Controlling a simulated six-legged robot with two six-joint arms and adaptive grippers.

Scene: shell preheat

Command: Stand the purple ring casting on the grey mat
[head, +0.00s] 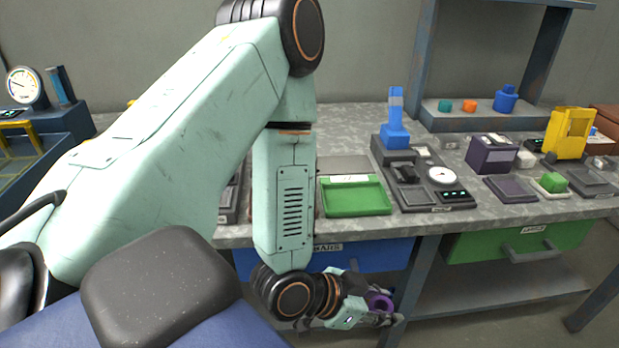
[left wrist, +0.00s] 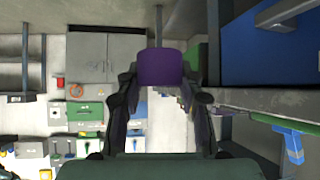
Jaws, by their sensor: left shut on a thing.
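The purple ring casting (head: 381,302) is held in my left gripper (head: 372,311), low in front of the workbench and below the bench top. In the left wrist view the casting (left wrist: 160,67) sits between the two fingertips of the left gripper (left wrist: 161,82), which are shut on it. A flat dark grey pad (head: 511,188) lies on the right part of the bench, and another grey flat surface (head: 346,165) shows behind the green tray. I cannot tell which of these is the grey mat. My right gripper is not in view.
A green tray (head: 356,197) lies near the bench's front edge. A dark panel with a white dial (head: 441,175) and a blue fixture (head: 395,125) stand right of it. A purple box (head: 491,154) and yellow frame (head: 568,133) stand further right. Blue drawer (head: 375,259) is close behind my gripper.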

